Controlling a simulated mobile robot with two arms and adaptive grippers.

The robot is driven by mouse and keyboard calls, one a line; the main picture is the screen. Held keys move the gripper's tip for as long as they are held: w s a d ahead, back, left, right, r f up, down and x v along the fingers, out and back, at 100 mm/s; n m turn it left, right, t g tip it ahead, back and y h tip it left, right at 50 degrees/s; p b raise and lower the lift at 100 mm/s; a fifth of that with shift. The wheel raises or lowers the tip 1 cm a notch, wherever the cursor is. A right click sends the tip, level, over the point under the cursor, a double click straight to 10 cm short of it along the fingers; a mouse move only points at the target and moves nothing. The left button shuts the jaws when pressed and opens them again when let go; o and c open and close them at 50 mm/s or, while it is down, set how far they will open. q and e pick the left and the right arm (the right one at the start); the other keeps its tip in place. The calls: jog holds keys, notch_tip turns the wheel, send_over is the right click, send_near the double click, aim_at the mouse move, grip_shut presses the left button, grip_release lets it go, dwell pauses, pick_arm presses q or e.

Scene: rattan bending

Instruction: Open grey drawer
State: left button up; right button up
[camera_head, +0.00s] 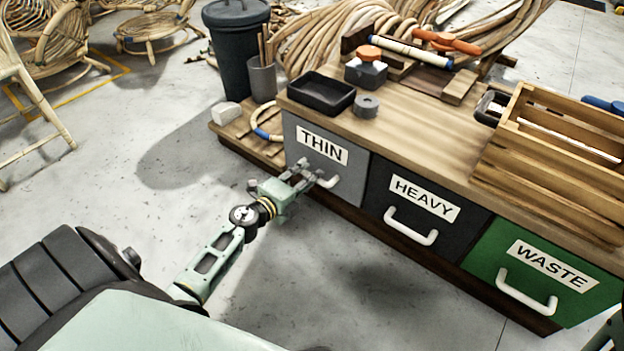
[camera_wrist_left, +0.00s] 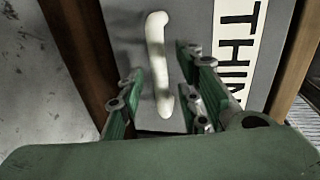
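The grey drawer (camera_head: 350,182) has a white label reading THIN and a pale handle (camera_head: 328,181). It is the leftmost drawer in the wooden bench and looks closed. My left gripper (camera_head: 314,176) is at the handle, in front of the drawer face. In the left wrist view the drawer face (camera_wrist_left: 195,25) fills the top, and the handle (camera_wrist_left: 158,62) runs between the two spread fingers of the gripper (camera_wrist_left: 163,100), with gaps on both sides. My right gripper is not in view.
A black HEAVY drawer (camera_head: 380,216) and a green WASTE drawer (camera_head: 572,304) are to the right, both closed. A black tray (camera_head: 321,95) and a wooden crate (camera_head: 550,180) stand on the bench top. The floor (camera_head: 400,300) in front of the drawers is clear.

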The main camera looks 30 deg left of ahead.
pick_arm(q)
jog(key=shift+b+x, duration=0.3)
jog(key=shift+x, duration=0.95)
grip_shut()
